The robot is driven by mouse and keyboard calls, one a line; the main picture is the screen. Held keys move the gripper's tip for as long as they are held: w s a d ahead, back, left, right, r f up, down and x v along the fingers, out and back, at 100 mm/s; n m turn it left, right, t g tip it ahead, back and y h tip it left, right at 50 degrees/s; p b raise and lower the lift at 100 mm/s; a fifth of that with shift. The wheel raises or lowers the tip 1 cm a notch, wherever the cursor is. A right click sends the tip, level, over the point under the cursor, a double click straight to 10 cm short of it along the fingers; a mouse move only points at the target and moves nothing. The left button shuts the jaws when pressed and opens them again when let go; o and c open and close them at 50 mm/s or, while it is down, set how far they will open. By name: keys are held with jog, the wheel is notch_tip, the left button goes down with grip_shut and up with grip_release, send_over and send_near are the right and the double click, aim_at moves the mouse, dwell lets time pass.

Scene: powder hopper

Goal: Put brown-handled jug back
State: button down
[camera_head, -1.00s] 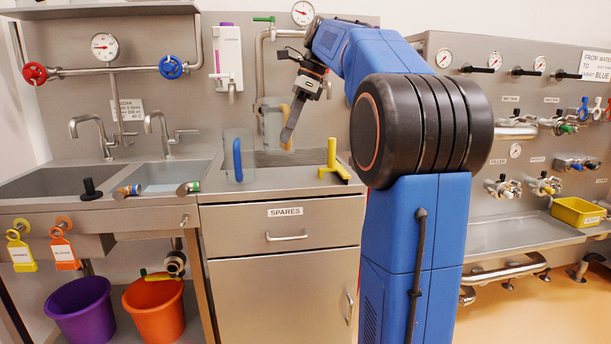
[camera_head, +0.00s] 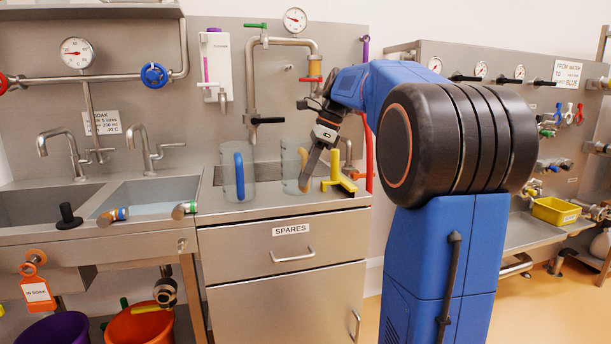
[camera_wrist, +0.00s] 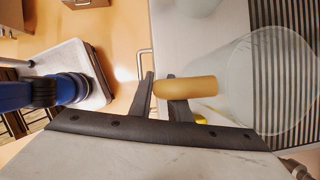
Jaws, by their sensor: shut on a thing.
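The brown-handled jug (camera_head: 290,168) is a clear, upright vessel at the right part of the spares counter, with its tan handle facing right. My gripper (camera_head: 306,176) reaches down from the upper right and is shut on that handle. In the wrist view the tan handle (camera_wrist: 190,88) lies between the two dark fingers, and the clear jug body (camera_wrist: 262,85) is to the right. The jug's base is at the counter's level; I cannot tell whether it touches. The blue-handled jug (camera_head: 230,182) stands to its left, apart from it.
A dark ribbed grid (camera_wrist: 302,30) is set in the counter behind. A pipe with a black lever (camera_head: 267,121) hangs above. Sinks (camera_head: 150,192) are to the left.

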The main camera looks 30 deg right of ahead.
jog(key=shift+f, duration=0.15)
jog(key=c, duration=1.7)
grip_release()
jog(key=shift+o, duration=0.2)
jog(key=v, duration=1.2)
jog(key=shift+s, duration=0.1)
